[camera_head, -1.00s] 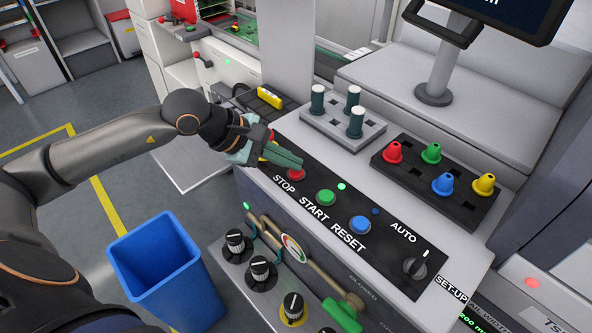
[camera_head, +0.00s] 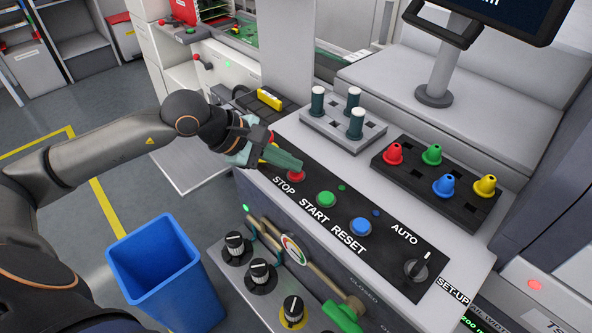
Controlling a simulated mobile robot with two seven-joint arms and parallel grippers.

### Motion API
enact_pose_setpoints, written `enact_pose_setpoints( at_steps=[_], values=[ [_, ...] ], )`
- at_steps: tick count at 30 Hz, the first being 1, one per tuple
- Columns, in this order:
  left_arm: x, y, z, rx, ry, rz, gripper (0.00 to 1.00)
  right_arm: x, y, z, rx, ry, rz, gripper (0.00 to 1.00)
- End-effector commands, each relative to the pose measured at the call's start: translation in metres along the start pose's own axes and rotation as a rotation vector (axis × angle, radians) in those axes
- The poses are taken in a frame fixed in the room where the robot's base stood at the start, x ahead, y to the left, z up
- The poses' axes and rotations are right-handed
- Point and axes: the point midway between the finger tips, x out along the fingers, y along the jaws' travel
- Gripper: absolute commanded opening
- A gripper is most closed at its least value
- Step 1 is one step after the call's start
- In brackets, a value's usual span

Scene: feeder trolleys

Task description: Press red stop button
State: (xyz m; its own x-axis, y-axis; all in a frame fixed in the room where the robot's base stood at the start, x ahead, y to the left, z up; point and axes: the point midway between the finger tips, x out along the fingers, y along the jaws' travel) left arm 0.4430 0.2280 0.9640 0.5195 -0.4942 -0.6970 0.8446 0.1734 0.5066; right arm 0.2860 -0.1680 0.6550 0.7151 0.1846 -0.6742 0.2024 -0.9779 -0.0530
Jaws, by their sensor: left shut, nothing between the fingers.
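The red stop button (camera_head: 296,176) sits at the left end of the black control panel (camera_head: 392,241), above the printed word STOP. My left gripper (camera_head: 298,163) reaches in from the left, its green fingers shut and empty. The fingertips are at the far edge of the red button and cover part of it. I cannot tell for sure whether they touch it or press it down. The small green lamp (camera_head: 341,187) by the green START button (camera_head: 326,199) is dark. My right gripper is not in view.
The blue RESET button (camera_head: 361,226) and an AUTO/SET-UP knob (camera_head: 415,268) are further right on the panel. Behind stand a grey block with dark pegs (camera_head: 356,121) and a black rack with coloured cones (camera_head: 444,184). A blue bin (camera_head: 152,262) stands below.

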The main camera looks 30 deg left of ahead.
Motion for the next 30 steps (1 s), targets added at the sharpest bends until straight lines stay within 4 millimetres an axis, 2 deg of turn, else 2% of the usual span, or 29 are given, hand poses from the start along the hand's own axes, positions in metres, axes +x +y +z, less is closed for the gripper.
enact_pose_setpoints(
  at_steps=[6,19,30],
  values=[
    [-0.009,0.006,0.006,0.000,0.001,0.000,0.00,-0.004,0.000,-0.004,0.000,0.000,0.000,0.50],
    [-0.012,0.009,0.008,0.001,0.000,0.001,0.00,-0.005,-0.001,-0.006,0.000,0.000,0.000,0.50],
    [-0.037,0.027,0.027,0.002,-0.001,0.002,0.00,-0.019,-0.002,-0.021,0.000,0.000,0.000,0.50]
  ],
)
